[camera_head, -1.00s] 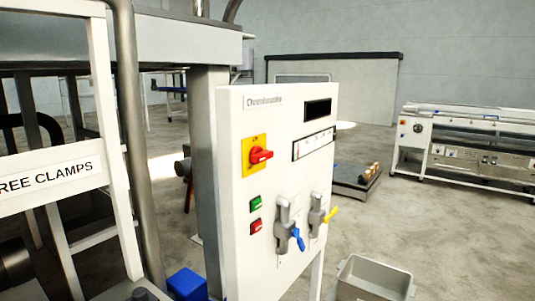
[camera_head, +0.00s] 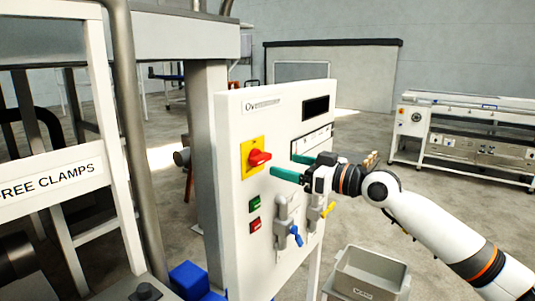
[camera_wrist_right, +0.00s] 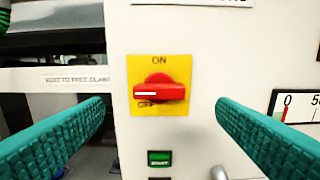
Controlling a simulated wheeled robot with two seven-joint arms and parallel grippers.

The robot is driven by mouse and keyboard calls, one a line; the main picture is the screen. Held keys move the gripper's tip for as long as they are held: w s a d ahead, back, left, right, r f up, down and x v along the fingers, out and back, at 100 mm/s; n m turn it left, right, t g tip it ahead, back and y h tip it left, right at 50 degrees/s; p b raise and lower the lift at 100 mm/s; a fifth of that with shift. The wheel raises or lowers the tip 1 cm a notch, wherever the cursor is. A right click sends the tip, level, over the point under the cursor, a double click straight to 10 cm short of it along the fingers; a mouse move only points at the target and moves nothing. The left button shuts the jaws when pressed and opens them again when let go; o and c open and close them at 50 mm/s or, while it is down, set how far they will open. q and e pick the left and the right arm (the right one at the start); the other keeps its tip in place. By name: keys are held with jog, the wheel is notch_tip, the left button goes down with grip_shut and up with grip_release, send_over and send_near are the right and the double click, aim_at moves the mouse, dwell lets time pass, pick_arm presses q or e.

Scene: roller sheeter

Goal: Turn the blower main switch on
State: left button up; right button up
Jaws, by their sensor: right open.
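The main switch is a red rotary knob (camera_head: 259,158) on a yellow plate (camera_head: 246,150), on the front of a white control panel (camera_head: 232,120). In the right wrist view the red knob (camera_wrist_right: 162,90) sits between ON above and OFF below. Its handle lies roughly level, with a white mark at its left end near OFF. My right gripper (camera_head: 288,167) is open, its green fingers pointing at the panel just right of the knob. In the right wrist view the fingers stand on either side of the knob, apart from it. My left gripper is not in view.
Below the knob are a green button (camera_head: 254,202) and a red button (camera_head: 255,225). Grey levers with a blue handle (camera_head: 297,236) and a yellow handle (camera_head: 328,210) stick out lower right. A grey bin (camera_head: 370,272) stands on the floor at right.

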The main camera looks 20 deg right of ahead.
aim_at(265, 160)
jog(key=p+x, duration=0.1)
jog(key=x, duration=0.5)
jog(key=shift+r+p, duration=0.15)
jog(key=shift+p, duration=0.2)
jog(key=shift+w+a, duration=0.35)
jog(key=shift+w, duration=0.05)
jog(key=c, duration=1)
